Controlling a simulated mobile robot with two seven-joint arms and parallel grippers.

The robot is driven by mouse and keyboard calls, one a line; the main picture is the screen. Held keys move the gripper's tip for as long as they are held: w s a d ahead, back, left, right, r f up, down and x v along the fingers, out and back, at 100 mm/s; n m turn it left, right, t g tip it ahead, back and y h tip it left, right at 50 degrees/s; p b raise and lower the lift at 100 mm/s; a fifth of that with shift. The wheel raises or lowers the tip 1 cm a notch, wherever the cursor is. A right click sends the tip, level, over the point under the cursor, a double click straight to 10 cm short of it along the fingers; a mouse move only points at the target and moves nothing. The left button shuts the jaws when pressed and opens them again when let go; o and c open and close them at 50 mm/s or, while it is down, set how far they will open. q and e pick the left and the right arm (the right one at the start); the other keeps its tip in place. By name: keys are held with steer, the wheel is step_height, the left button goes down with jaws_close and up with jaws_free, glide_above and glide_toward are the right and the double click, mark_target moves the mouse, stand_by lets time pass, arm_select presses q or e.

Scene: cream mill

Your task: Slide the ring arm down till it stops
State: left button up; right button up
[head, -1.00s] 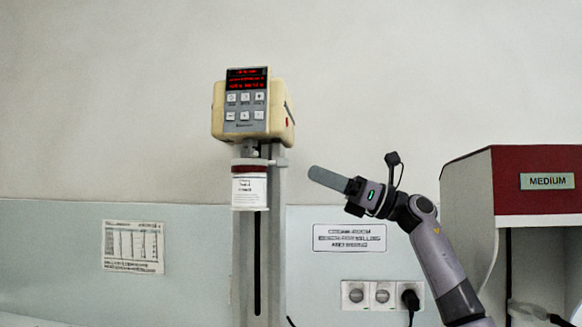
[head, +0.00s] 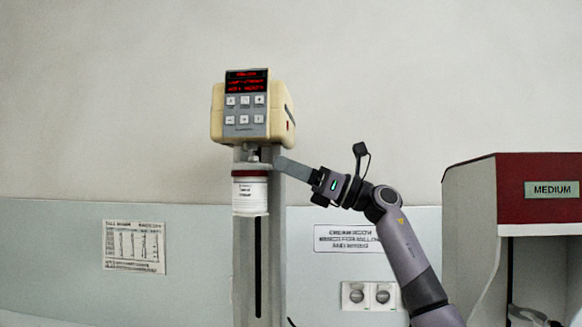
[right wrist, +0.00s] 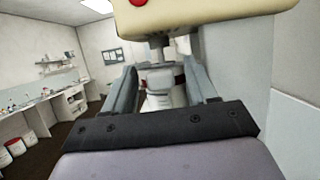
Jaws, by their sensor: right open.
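The cream mill has a cream-coloured head (head: 285,112) with a lit red display, on a grey column (head: 243,275) with a dark vertical slot. A white jar (head: 250,196) with a red band hangs just below the head. The ring arm is hard to make out at the jar's top, partly behind my finger. My right gripper (head: 280,164) reaches in from the right, its finger overlapping the column beside the jar's top. In the right wrist view my two fingers are apart (right wrist: 162,88), with the white jar (right wrist: 160,98) beyond, between them. I cannot tell contact. My left gripper is not in view.
A red-topped cabinet marked MEDIUM (head: 520,188) stands at the right. Wall sockets (head: 370,296) and a sign (head: 345,238) are behind my right arm. A paper chart (head: 133,246) hangs at the left.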

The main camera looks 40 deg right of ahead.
jaws_close()
step_height(320, 180, down, 6)
steer(key=b, duration=0.4)
jaws_free()
steer(key=b+v, duration=0.3)
steer(key=v, duration=0.4)
steer(key=shift+s, duration=0.1)
stand_by(0.5)
